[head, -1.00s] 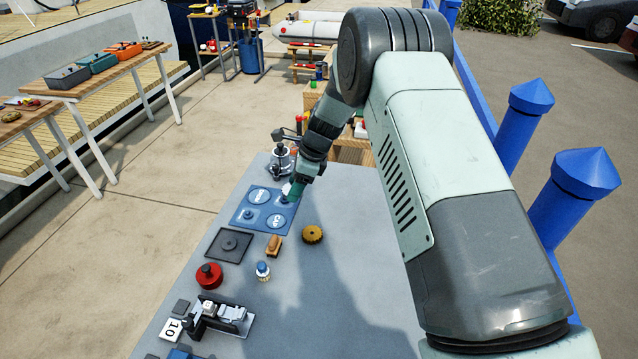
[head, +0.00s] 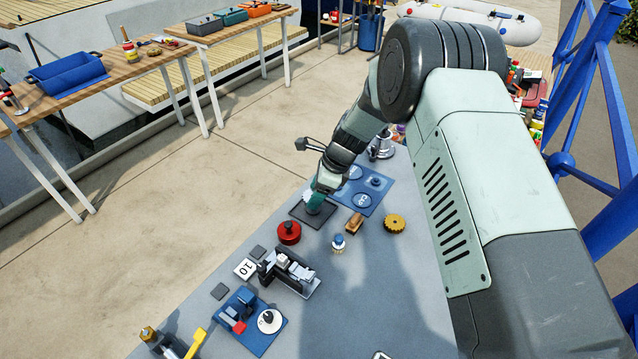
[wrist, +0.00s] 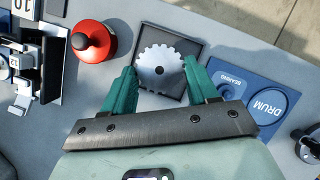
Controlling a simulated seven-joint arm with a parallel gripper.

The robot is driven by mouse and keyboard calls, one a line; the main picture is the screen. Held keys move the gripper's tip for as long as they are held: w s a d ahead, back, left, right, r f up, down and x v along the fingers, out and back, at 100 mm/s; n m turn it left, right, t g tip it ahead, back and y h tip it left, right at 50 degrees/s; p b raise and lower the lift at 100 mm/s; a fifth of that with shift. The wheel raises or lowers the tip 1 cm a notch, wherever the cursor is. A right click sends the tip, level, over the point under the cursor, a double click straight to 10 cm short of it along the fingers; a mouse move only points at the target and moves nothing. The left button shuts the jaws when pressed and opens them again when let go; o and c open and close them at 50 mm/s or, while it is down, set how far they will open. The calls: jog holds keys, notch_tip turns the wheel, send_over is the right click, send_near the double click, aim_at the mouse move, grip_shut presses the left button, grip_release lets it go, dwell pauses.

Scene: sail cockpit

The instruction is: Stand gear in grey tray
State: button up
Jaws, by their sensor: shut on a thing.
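A silver toothed gear (wrist: 160,68) is held between the green fingertips of my gripper (wrist: 158,72) in the wrist view, its round face toward that camera. The square dark grey tray (wrist: 197,47) is behind it in that view, and the gear hides its middle. In the head view my gripper (head: 315,200) is over the tray (head: 328,222), and a pale edge of the gear (head: 307,192) shows beside the fingers. I cannot tell whether the gear touches the tray.
A red knobbed round piece (head: 289,233) is close to the tray on the left. The blue board (head: 372,200) lies to its right. A black-and-silver fixture (head: 290,272) lies nearer.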

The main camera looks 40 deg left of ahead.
jog(key=shift+f, duration=1.15)
jog(key=shift+f, duration=0.6)
dwell(0.5)
jog(key=o, duration=0.9)
jog(key=shift+w+r, duration=0.1)
jog(key=shift+v, duration=5.45)
jog(key=shift+d, duration=0.1)
